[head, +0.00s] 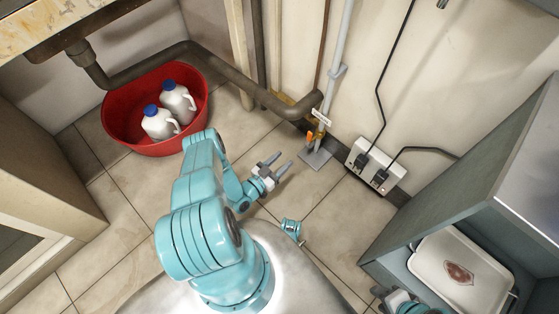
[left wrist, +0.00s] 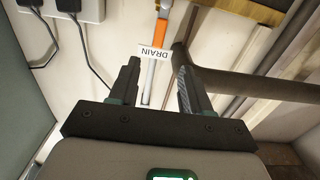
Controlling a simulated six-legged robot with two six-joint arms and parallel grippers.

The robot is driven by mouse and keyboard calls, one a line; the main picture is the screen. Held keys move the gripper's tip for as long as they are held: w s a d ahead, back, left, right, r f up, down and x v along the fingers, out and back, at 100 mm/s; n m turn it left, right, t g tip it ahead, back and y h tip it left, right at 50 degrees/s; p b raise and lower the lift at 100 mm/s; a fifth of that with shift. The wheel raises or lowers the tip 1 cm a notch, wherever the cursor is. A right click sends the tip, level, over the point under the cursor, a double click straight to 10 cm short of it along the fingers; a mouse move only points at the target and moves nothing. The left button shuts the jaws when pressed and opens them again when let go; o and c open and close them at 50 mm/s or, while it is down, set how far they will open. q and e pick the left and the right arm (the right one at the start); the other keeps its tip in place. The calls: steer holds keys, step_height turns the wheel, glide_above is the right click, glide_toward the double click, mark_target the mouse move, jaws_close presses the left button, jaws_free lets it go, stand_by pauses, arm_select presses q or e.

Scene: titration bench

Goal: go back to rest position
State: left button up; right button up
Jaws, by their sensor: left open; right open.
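My left gripper (head: 277,164) is above the tiled floor in the middle of the head view, its two grey fingers apart and nothing between them. In the left wrist view its dark fingers (left wrist: 157,85) stand open, with a white DRAIN label (left wrist: 154,53) and an orange-handled pipe (left wrist: 161,33) showing beyond the gap. My right gripper (head: 378,293) is only partly in view at the bottom right edge of the head view, beside the grey cabinet; I see nothing held in it.
A red tub (head: 130,128) with two white, blue-capped jugs (head: 159,123) stands at the back left under a thick pipe (head: 190,50). A wall socket box (head: 377,168) has two black plugs. A grey cabinet at the right holds a white tray (head: 432,262). Floor tiles between are clear.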

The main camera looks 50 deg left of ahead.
arm_select(q)
steer(key=shift+s, duration=0.35)
steer(key=shift+d, duration=0.1)
